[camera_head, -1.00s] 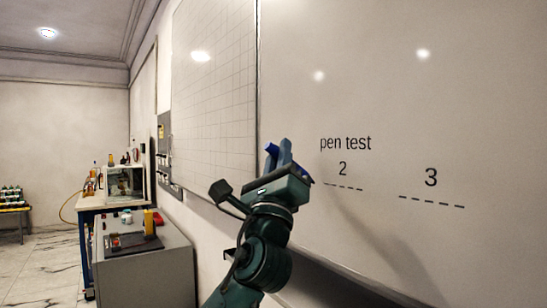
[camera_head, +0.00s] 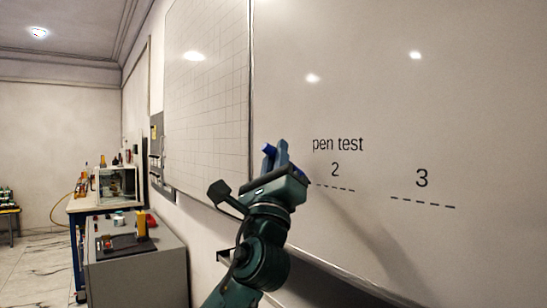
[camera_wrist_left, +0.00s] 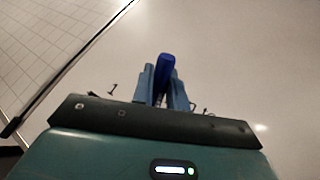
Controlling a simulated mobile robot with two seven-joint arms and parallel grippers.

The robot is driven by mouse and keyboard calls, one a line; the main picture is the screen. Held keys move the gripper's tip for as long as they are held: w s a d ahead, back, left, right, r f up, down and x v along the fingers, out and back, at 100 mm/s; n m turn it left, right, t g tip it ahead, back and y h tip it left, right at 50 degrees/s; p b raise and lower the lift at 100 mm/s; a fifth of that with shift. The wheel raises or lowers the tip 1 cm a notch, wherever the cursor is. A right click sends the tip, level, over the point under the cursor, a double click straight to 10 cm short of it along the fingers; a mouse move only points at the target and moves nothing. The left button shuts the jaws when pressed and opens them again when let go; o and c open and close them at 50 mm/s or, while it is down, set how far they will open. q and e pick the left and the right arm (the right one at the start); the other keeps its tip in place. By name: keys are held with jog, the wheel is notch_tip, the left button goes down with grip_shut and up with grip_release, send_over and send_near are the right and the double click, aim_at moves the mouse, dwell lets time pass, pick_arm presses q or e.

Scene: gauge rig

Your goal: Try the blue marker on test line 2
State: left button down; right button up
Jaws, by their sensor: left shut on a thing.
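The blue marker (camera_head: 269,149) is held between the fingers of my left gripper (camera_head: 277,154), in front of the whiteboard (camera_head: 470,90). In the left wrist view, the blue marker (camera_wrist_left: 166,68) stands between the two light-blue fingers of the left gripper (camera_wrist_left: 163,86), its end toward the board. Test line 2 (camera_head: 335,187) is a dashed line under the figure 2, just right of my gripper in the head view. No ink stroke shows on it. I cannot tell whether the marker touches the board. My right gripper is not in view.
Dashed line 3 (camera_head: 422,202) is farther right on the same board. A grid board (camera_head: 208,90) hangs to the left. A grey cabinet (camera_head: 140,278) with items on top stands at the left, with a workbench behind it.

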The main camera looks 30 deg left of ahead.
pick_arm(q)
jog(key=shift+w+d, duration=0.15)
jog(key=shift+w, duration=0.2)
jog(key=shift+s+d+p, duration=1.35)
jog(key=shift+s+d, duration=0.75)
jog(key=shift+d, duration=3)
jog(key=shift+w+a, duration=0.7)
jog(key=shift+a, duration=1)
jog(key=shift+w+a, duration=0.7)
jog(key=shift+a, duration=1.05)
jog(key=shift+w+a, duration=0.7)
jog(key=shift+a, duration=1)
